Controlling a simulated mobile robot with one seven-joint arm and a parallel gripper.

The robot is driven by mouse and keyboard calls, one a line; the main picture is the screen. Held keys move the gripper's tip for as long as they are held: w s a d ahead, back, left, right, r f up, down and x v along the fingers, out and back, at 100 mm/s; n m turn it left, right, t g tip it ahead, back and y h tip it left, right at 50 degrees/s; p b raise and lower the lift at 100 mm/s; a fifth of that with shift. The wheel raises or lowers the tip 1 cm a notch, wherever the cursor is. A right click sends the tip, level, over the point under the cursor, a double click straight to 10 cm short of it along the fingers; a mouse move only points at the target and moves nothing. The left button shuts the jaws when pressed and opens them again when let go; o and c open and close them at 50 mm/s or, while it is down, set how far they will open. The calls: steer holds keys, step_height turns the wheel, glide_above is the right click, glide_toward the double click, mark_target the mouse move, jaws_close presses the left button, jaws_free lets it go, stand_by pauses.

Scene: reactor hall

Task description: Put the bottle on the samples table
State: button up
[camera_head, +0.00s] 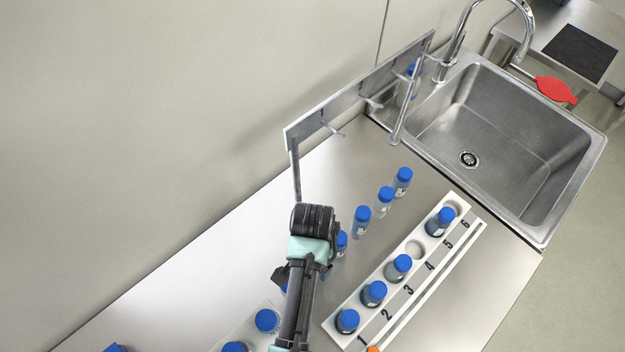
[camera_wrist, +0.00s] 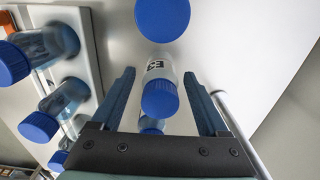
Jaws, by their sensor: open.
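Several blue-capped bottles stand on the steel counter (camera_head: 230,235) in the head view, one of them (camera_head: 361,221) beside my arm. In the wrist view, a bottle (camera_wrist: 160,85) with a white label and dark print appears between the fingers of my gripper (camera_wrist: 159,72). The fingers are open, with a gap on either side of it. In the head view the fingers are mostly hidden by my arm. No label names the samples table; a steel side table (camera_head: 540,27) with a black mat stands at the upper right.
A white numbered rack (camera_head: 385,262) holds several bottles, with empty holes. A metal rail with hooks (camera_head: 350,95) stands along the wall. A sink (camera_head: 500,110) with a tap (camera_head: 460,40) is at the right. A red object (camera_head: 555,89) lies beyond it.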

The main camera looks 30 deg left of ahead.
step_height(320, 180, up, 10)
steer(key=shift+f+b, duration=0.1)
steer(key=shift+b, duration=0.3)
stand_by(0.4)
